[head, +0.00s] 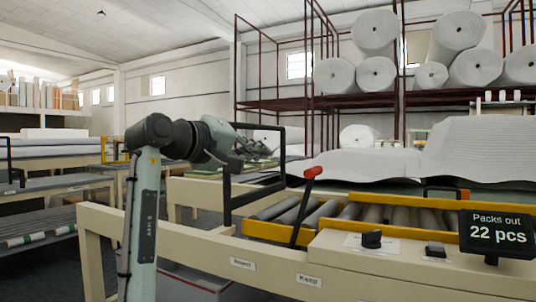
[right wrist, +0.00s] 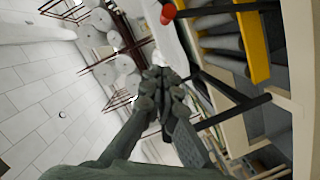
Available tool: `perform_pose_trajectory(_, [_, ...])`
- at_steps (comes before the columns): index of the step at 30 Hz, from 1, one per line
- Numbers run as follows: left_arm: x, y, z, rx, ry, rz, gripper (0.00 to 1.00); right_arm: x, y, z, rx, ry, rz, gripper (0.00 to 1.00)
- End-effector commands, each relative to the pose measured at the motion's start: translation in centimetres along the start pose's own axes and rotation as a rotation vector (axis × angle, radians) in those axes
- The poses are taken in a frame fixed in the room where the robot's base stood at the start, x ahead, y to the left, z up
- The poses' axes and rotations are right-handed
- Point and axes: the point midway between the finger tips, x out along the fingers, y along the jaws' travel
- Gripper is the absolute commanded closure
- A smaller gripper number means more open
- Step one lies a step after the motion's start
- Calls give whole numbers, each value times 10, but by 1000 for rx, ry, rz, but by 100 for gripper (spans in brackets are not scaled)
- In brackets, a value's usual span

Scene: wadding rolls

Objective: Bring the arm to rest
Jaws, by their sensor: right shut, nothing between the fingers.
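My right arm rises at the left of the head view, bends at the elbow and reaches right. My right gripper (head: 262,152) is at its end, raised in front of the bench, close to a black frame in the picture. In the right wrist view its fingers (right wrist: 165,82) are together, with nothing between them. The lever with a red knob (head: 313,171) stands to the right of the gripper and apart from it. The knob also shows at the top of the right wrist view (right wrist: 168,13). My left gripper is not in view.
A roller conveyor (head: 348,213) with yellow rails runs behind the beige bench front (head: 215,247), labelled "Keep" on its right plate. A display (head: 496,233) reads "Packs out 22 pcs". The black frame (head: 227,190) stands near the gripper. White rolls (head: 376,75) lie on racks behind.

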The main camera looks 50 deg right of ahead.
Motion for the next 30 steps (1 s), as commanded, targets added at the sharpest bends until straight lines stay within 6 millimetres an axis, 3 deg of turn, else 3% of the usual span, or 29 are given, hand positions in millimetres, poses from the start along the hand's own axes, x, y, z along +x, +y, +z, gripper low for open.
perform_pose_trajectory(17, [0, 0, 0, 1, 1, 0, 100, -1, 0, 0, 0, 0, 0, 100])
perform_pose_trajectory(20, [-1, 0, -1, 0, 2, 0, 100, 1, -8, 0, -7, 8, -6, 100])
perform_pose_trajectory(23, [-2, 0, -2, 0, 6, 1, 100, 8, -42, 2, -33, 41, -34, 100])
perform_pose_trajectory(26, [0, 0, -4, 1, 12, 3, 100, 18, -101, 10, -73, 102, -93, 100])
perform_pose_trajectory(30, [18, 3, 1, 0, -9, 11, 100, 28, -199, 41, -133, 190, -227, 100])
